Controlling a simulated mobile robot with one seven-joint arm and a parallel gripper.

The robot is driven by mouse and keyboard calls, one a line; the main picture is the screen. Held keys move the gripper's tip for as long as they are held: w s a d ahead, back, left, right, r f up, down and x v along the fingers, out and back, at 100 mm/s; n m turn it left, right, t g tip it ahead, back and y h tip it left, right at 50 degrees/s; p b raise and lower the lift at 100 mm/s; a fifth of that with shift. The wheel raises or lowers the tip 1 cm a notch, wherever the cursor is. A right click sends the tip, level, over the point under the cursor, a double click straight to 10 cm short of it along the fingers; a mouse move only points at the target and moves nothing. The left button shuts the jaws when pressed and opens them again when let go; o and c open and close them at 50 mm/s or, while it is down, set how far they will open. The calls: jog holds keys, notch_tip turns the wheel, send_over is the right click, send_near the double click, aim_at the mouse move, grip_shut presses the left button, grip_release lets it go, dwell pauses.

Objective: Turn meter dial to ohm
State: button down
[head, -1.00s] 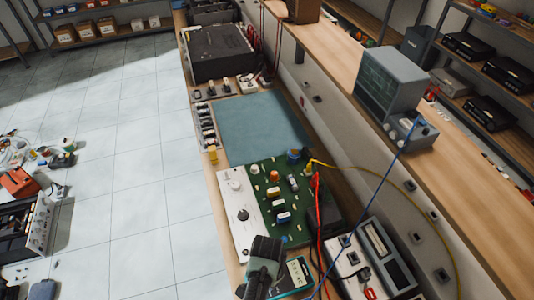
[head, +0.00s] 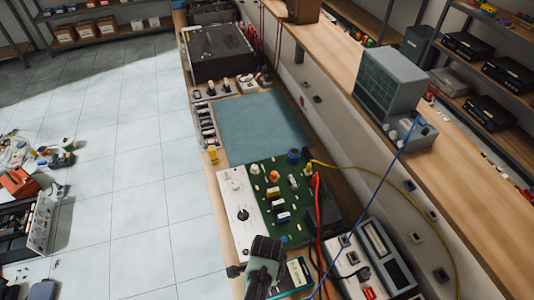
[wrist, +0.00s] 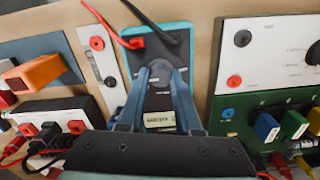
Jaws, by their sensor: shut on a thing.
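The handheld meter (wrist: 158,119) has a dark face, a teal case and a small display; its digits are too blurred to read. It lies on the bench, and its teal edge shows beside my wrist in the head view (head: 299,272). Its grey round dial (wrist: 161,68) is between my fingertips. My gripper (wrist: 162,75) is shut on the dial, one blue-grey finger on each side. The dial's pointer and markings are mostly hidden. In the head view my gripper (head: 258,285) is at the near bench end, its fingertips hidden.
A green circuit board (head: 300,222) with a white knob panel (head: 240,205) lies just beyond the meter. A bench instrument (head: 372,260) stands to the right. Red and black leads (wrist: 125,38) plug into the meter's end. A blue-green mat (head: 260,128) is clear.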

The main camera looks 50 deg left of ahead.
dwell(0.4)
jog(key=c, duration=0.6)
grip_release()
notch_tip(320, 180, up, 13)
jog(key=shift+b, duration=0.4)
